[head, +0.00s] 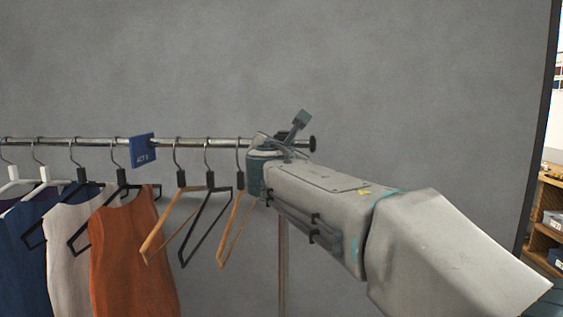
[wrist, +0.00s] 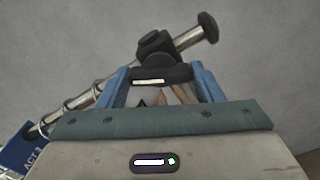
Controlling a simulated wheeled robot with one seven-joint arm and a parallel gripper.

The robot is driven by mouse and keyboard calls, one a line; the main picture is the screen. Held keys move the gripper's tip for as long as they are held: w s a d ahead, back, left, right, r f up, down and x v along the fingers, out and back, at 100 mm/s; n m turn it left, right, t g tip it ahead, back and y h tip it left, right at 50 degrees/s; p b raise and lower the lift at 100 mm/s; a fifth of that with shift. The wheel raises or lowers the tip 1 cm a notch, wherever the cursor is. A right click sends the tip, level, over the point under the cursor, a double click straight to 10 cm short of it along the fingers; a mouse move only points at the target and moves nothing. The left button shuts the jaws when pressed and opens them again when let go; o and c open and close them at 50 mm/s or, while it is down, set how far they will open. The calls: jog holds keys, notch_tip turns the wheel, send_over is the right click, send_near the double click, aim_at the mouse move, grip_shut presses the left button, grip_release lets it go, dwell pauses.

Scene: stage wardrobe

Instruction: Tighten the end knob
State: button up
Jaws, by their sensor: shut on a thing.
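The garment rail (head: 218,142) runs across the head view and ends in a black cap (head: 312,144). In the wrist view, the rail (wrist: 187,39) slopes up to the black end cap (wrist: 208,27). A black fitting (wrist: 155,42) sits around the rail just short of that cap. Its dark rounded knob (wrist: 162,74) faces my gripper (wrist: 160,76). My blue fingers stand on either side of the knob, and the gripper is shut on it. In the head view my arm hides the knob and my fingertips.
Bare hangers (head: 208,200) hang just left of my gripper. An orange garment (head: 130,255) and other clothes hang further left. A blue sign (head: 143,150) hangs on the rail. A grey wall (head: 420,90) lies behind, with wooden shelving (head: 545,215) at far right.

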jog(key=m+b, duration=0.9)
jog(key=m, duration=0.3)
jog(key=shift+m, duration=0.3)
dwell(0.4)
jog(key=o, duration=1)
jog(key=s+b, duration=0.1)
jog(key=s, duration=0.6)
jog(key=s+b, duration=0.1)
jog(key=s, duration=0.5)
jog(key=shift+s+a+b, duration=0.2)
jog(key=shift+s+b, duration=0.2)
